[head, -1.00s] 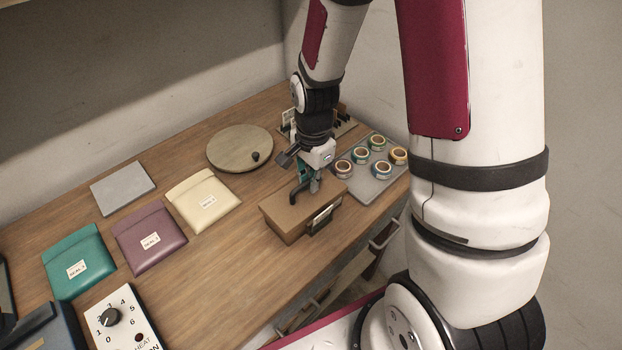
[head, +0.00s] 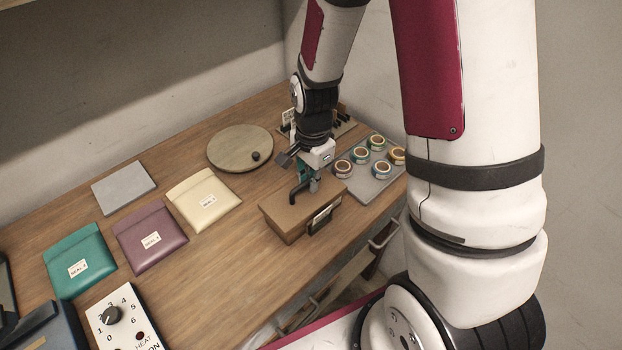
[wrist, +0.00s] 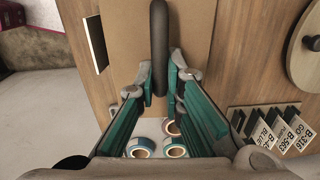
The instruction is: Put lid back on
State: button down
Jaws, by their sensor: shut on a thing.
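The lid is the brown top of a box (head: 290,213) on the right part of the bench, with a dark arched handle (head: 296,190) on it. The lid sits on the box; any small gap between them is too small to tell. My gripper (head: 314,184) points down over the box and is shut on the handle. In the wrist view the handle (wrist: 159,45) runs between the teal-padded fingers of my gripper (wrist: 161,85), above the flat brown lid (wrist: 135,75). The far end of the handle is hidden by the fingers in the head view.
A grey tray (head: 378,190) with several tape rolls lies right of the box. A round wooden board (head: 232,148) with a black knob is behind it. Cream (head: 204,200), purple (head: 150,238) and teal (head: 79,262) pouches lie left. Labelled cards (wrist: 275,128) stand near the gripper.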

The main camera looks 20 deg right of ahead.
jog(key=c, duration=1.6)
grip_release()
jog(key=shift+r, duration=0.1)
notch_tip(320, 180, up, 12)
jog(key=shift+s, duration=0.15)
jog(key=shift+d, duration=0.1)
jog(key=s+a+r+n+t, duration=0.2)
jog(key=s+r+n+t, duration=0.3)
jog(key=s+r+n, duration=1)
jog(key=shift+s+a+r, duration=0.15)
jog(key=shift+r, duration=0.75)
